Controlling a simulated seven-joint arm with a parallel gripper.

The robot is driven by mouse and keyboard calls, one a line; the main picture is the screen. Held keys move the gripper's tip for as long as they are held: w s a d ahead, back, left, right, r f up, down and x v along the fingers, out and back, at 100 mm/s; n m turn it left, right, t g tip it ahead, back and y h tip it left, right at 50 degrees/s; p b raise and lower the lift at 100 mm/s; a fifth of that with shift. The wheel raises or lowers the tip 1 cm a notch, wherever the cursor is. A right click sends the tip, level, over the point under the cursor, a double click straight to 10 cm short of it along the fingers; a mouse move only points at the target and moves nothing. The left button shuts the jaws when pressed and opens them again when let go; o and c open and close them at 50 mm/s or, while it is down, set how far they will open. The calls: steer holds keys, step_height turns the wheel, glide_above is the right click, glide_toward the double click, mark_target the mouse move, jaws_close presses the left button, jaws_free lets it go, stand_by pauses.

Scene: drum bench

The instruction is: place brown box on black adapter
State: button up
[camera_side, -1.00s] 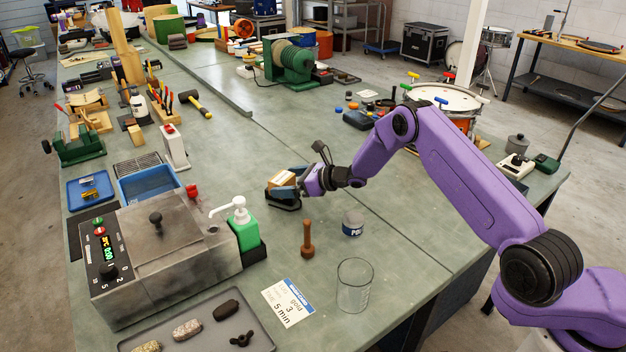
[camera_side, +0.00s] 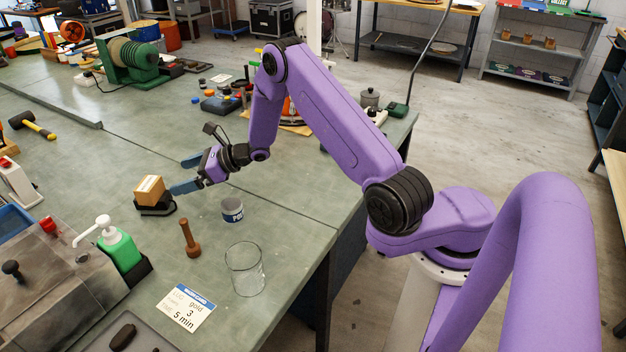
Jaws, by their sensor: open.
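The brown box (camera_side: 149,188) sits on top of the black adapter (camera_side: 156,208), which lies on the green bench top. The box looks slightly tilted or turned; I cannot tell exactly how it is seated. My gripper (camera_side: 182,174) is open and empty, to the right of the box and apart from it. Its two blue fingers point left toward the box, with bare bench visible between them.
A brown wooden pestle-like tool (camera_side: 189,238), a small grey tin (camera_side: 232,210) and a glass beaker (camera_side: 245,268) stand in front of my gripper. A green pump bottle (camera_side: 118,247) stands at the left front. The bench behind the box is clear.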

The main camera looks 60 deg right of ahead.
steer(key=s+a+r+n+g+y, duration=0.2)
steer(key=s+a+r+n+g, duration=0.1)
steer(key=a+n, duration=0.3)
steer(key=s+a+r+n+g+y, duration=0.2)
steer(key=a+r+n+g, duration=0.15)
steer(key=a, duration=0.35)
steer(key=s+a+r+n+g+h, duration=0.1)
steer(key=s+a+r+n+g, duration=0.1)
steer(key=s+n+g, duration=0.4)
steer(key=s+a+r+n+g+h, duration=0.1)
steer(key=s+a+n, duration=0.2)
steer(key=s+n, duration=0.35)
steer(key=s+d+r+n+g+h, duration=0.1)
steer(key=s+d+n+h, duration=0.2)
steer(key=s, duration=0.5)
steer(key=s+d+r+n+g+h, duration=0.1)
steer(key=s+d+n+h, duration=0.2)
steer(key=s, duration=0.5)
steer(key=s+d+n+t+h, duration=0.3)
steer(key=s+d+n+t, duration=0.1)
steer(key=s+d+n, duration=0.7)
steer(key=d+r+n, duration=0.1)
steer(key=d+n, duration=0.1)
steer(key=n, duration=0.1)
steer(key=shift+s+d, duration=0.15)
steer(key=shift+d, duration=0.1)
